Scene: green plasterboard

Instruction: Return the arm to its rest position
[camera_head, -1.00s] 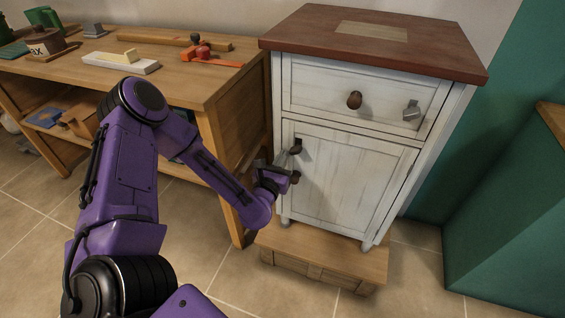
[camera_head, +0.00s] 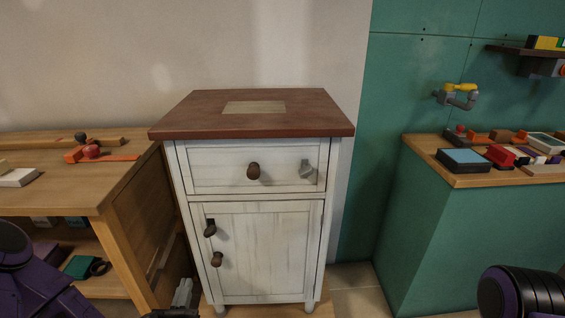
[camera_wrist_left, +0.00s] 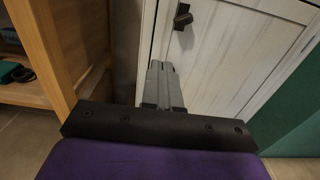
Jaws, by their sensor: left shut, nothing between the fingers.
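My left gripper (camera_head: 182,293) is at the bottom edge of the head view, low and left of the white cabinet (camera_head: 262,262). Its fingers also show in the left wrist view (camera_wrist_left: 160,84), shut together with nothing between them. They point toward the lower left of the cabinet door, apart from the dark handle (camera_wrist_left: 182,17). The cabinet door and its drawer (camera_head: 225,180) look shut. Part of my left arm (camera_head: 35,280) fills the lower left corner. A black and purple part of my right arm (camera_head: 520,292) shows at the lower right; the right gripper is out of view.
A wooden workbench (camera_head: 120,190) stands close on the left, with an orange tool (camera_head: 95,153) on top. A green counter (camera_head: 450,245) with several items stands on the right. Floor shows between cabinet and counter.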

